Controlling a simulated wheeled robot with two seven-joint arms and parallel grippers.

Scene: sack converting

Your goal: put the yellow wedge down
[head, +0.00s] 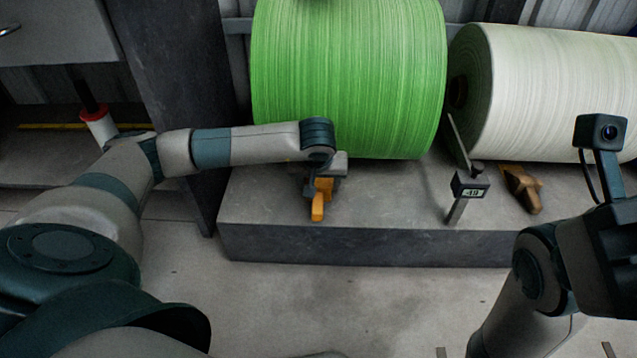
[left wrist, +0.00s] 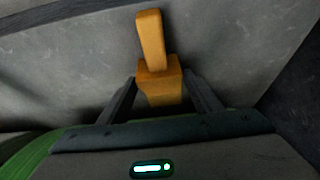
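The yellow wedge (head: 318,207), orange-yellow in colour, is at my left gripper (head: 323,182), over the front part of the grey slab. In the left wrist view the wedge (left wrist: 160,80) sits between the two dark fingers of my left gripper (left wrist: 161,85). The fingertips press close on both sides of its block-like end, and a narrower part points away from the gripper. I cannot tell whether the wedge touches the slab. My right arm is at the right edge, and its fingers do not show.
A big green roll (head: 348,75) and a white roll (head: 550,90) rest on the grey slab (head: 390,215). A gauge with a small display (head: 468,187) and a brown object (head: 521,188) are on its right part. Bare slab lies between wedge and gauge. A dark post (head: 180,90) stands left.

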